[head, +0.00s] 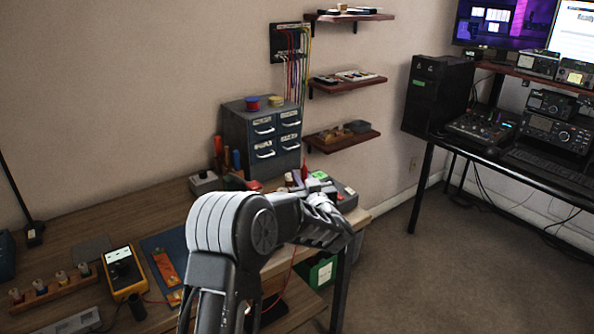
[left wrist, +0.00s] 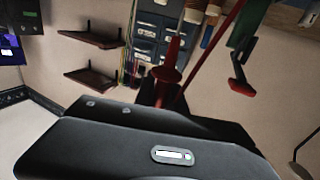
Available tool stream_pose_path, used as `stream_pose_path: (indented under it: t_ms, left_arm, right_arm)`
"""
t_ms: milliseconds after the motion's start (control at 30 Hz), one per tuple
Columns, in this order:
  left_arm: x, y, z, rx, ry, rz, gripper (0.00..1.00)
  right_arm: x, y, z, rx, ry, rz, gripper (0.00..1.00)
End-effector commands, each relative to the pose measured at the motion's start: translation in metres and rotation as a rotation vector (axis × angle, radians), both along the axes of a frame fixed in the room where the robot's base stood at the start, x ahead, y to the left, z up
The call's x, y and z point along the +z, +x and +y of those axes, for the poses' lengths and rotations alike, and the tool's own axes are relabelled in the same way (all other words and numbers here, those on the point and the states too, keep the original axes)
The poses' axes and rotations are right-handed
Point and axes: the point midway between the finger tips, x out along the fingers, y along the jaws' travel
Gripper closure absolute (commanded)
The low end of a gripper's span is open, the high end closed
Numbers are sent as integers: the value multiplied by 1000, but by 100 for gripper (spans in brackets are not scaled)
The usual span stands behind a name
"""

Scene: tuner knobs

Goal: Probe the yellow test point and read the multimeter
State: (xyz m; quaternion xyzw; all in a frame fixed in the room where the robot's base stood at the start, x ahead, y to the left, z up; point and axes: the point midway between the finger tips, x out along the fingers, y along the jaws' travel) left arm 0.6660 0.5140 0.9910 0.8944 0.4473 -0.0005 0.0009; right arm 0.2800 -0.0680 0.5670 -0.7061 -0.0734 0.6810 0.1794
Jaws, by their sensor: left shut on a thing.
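My left gripper (head: 325,222) is over the right end of the wooden bench, its fingers mostly hidden by its own body. In the left wrist view it is shut on a red probe (left wrist: 170,62), whose pointed end sticks out past the dark fingers. A red wire (head: 291,266) hangs below the arm in the head view. The yellow multimeter (head: 123,271) lies at the bench's front left; its reading is too small to make out. An orange board (head: 168,268) lies on a blue mat (head: 176,242) right of it, away from the gripper. I cannot tell the yellow test point apart.
A grey drawer cabinet (head: 261,140) stands at the back of the bench. A wooden rack (head: 55,288) with several knobs is left of the meter. Small items crowd the bench behind my gripper. A black desk (head: 490,160) with radios stands at right.

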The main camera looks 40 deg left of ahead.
Motion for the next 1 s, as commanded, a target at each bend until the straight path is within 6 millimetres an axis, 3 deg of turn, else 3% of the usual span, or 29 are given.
stream_pose_path:
  t_ms: [467,1000]
  left_arm:
    - [0,-1,5,13,0,1,100]
    - [-46,-1,4,12,0,2,100]
  right_arm:
    - [-1,0,0,0,0,0,100]
    - [-35,0,-1,2,-1,-1,100]
